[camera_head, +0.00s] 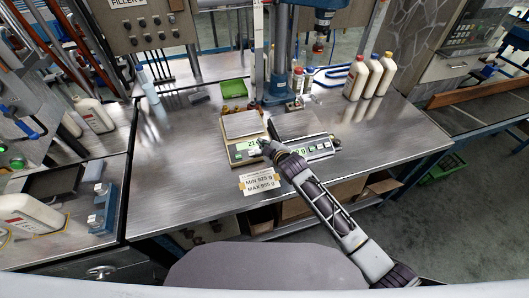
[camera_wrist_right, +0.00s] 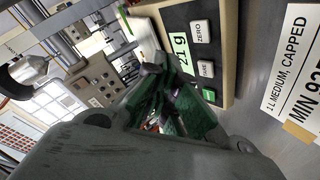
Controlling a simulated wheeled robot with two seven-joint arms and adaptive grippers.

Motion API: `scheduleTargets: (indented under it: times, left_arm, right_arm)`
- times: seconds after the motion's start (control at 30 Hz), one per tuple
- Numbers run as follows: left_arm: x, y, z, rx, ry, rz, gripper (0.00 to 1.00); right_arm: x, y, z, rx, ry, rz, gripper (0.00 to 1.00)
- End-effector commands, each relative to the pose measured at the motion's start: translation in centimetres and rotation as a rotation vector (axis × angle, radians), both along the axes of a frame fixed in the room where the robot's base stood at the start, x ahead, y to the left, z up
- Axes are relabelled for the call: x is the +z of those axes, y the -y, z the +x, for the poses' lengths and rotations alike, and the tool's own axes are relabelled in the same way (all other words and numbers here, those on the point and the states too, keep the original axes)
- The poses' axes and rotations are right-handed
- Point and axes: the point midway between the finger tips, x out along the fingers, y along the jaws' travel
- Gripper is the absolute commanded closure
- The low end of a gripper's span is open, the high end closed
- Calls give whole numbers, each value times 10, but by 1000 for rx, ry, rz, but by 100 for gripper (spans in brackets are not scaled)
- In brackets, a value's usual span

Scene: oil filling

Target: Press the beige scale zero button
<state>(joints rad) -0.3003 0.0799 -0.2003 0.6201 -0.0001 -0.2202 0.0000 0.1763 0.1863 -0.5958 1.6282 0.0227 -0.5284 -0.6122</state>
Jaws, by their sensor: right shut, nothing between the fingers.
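The beige scale (camera_head: 231,141) stands on the steel table, with a grey pan and a lit green display on its front. My right gripper (camera_head: 266,145) is shut and empty, with its tips over the right end of the scale's front panel. In the right wrist view the panel shows large, with the ZERO button (camera_wrist_right: 200,32), a second light button (camera_wrist_right: 205,69), a green button (camera_wrist_right: 209,94) and the green display (camera_wrist_right: 182,52). My right fingertips (camera_wrist_right: 152,72) are beside the display, apart from the ZERO button in the picture. Whether they touch the panel is unclear. My left gripper is out of view.
A second scale (camera_head: 322,147) stands just right, partly behind my right arm. A MIN/MAX label (camera_head: 259,182) lies in front. Several bottles (camera_head: 357,77) stand back right.

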Motion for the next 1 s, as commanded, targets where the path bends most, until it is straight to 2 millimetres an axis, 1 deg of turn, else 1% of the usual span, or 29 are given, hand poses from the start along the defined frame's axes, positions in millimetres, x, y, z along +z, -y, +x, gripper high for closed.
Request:
scheduleTargets:
  times: [0.03, 0.1, 0.53, 0.7, 1.0]
  left_arm:
    - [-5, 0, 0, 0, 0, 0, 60]
    - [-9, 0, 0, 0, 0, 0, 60]
    - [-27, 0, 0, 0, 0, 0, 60]
    - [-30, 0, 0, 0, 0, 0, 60]
    - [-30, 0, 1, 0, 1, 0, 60]
  right_arm:
    - [-5, 0, 1, 0, 0, 0, 100]
    - [-8, -1, 2, 0, 0, 0, 100]
    - [-32, -4, 11, -1, 0, -1, 100]
    - [-35, -4, 13, -1, 0, -1, 100]
    - [-35, -4, 13, 0, 0, 1, 100]
